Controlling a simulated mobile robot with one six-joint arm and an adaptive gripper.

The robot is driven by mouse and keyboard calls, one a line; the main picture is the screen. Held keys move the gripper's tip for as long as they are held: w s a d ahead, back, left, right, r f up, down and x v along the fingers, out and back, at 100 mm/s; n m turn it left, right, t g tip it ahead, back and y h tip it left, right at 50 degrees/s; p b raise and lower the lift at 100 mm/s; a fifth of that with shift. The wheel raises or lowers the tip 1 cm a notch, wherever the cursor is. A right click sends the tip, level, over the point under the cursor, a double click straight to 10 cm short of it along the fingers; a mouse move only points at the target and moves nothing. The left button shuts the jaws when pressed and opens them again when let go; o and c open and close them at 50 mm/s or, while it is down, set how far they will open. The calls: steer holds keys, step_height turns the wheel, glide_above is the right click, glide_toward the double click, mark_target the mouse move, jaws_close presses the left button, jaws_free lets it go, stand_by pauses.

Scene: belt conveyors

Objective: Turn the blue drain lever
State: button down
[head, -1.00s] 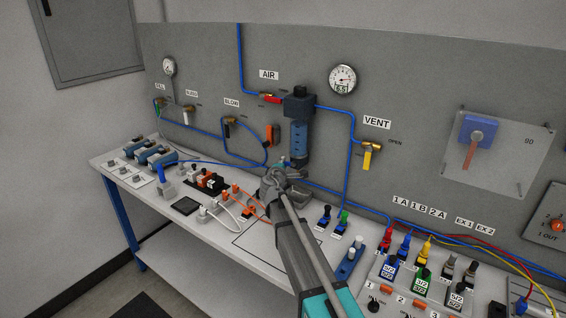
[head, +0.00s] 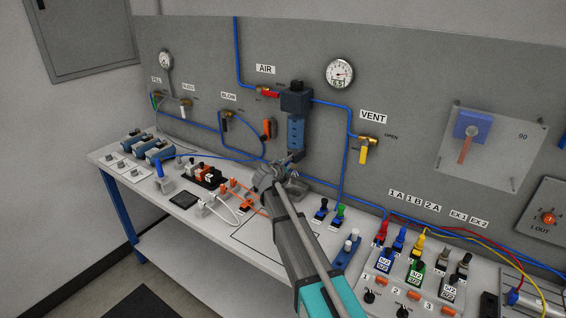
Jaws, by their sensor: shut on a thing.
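The air filter unit (head: 296,101) hangs on the grey panel under the AIR label, with a blue bowl (head: 296,133). My gripper (head: 291,164) is at the lower end of this bowl, reaching up from the front of the bench. It is shut at the drain under the bowl. The blue drain lever is mostly hidden by my fingers and too small to make out clearly. How far the lever is turned cannot be told.
A red-handled valve (head: 270,93) is left of the filter, and a yellow vent valve (head: 363,154) is to its right. Blue tubing (head: 344,190) runs close by. Plugs and valve blocks (head: 414,264) crowd the bench at right. An orange-handled part (head: 267,129) is near on the left.

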steer(key=shift+s+d+f+n+g+h, duration=0.15)
steer(key=shift+s+d+n+g+h, duration=0.15)
steer(key=shift+n, duration=0.3)
steer(key=shift+s+d+f+n+g+h, duration=0.1)
steer(key=shift+d+f+n+g+h, duration=0.1)
steer(key=shift+n+g+h, duration=0.3)
steer(key=shift+s+d+n+g+h, duration=0.3)
steer(key=shift+d+n+h, duration=0.2)
steer(key=shift+n, duration=0.7)
steer(key=c, duration=0.6)
jaws_free()
steer(key=shift+o, duration=0.2)
steer(key=shift+w+a, duration=0.1)
